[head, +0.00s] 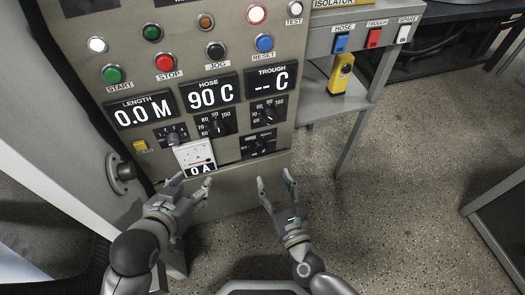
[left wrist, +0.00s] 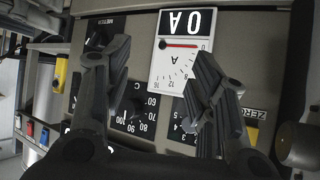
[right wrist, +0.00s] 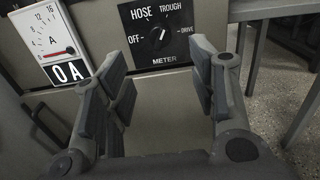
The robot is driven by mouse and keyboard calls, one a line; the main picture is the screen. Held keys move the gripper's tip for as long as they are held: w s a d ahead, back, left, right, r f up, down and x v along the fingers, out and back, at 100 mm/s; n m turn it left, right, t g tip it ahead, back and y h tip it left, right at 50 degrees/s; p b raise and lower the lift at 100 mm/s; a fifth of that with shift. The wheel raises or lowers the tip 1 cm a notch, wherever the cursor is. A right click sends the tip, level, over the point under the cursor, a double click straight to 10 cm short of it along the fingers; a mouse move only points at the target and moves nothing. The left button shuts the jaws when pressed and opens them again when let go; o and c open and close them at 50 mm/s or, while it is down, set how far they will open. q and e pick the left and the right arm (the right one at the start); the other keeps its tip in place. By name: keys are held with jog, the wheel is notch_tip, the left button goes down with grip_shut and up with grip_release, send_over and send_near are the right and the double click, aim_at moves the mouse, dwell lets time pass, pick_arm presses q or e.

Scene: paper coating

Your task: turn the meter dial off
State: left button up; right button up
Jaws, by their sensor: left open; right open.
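The meter dial (head: 258,146) is a black knob on a black plate low on the grey panel. In the right wrist view the knob (right wrist: 157,38) sits above a METER label, with OFF at left, HOSE and TROUGH above, and DRIVE at right. Its white mark appears to point up and right, away from OFF. My right gripper (head: 274,177) is open and empty, below the dial and apart from it; its fingers (right wrist: 157,62) stand either side below the plate. My left gripper (head: 194,182) is open and empty, below the ammeter.
The white ammeter (head: 195,157) reads 0 A, left of the meter dial. The length dial (head: 173,138) and hose dial (head: 214,126) are above it, and the trough dial (head: 269,113) is above the meter dial. A shelf (head: 325,100) stands right of the panel. Open floor (head: 400,170) lies right.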

aim_at(262, 153)
jog(key=x, duration=0.9)
jog(key=shift+w+a+f, duration=0.1)
jog(key=shift+w+f, duration=0.1)
jog(key=shift+w, duration=0.1)
jog(key=shift+w+a, duration=0.15)
jog(key=shift+w, duration=0.35)
pick_arm(q)
jog(key=shift+w+d+r+t+h, duration=0.15)
jog(key=shift+w+d+r+t, duration=0.05)
jog(key=shift+w+r+t, duration=0.2)
jog(key=shift+w+d+r+t+h, duration=0.15)
jog(key=shift+w+r+t, duration=0.15)
jog(key=shift+r, duration=0.15)
pick_arm(e)
jog(key=c, duration=1)
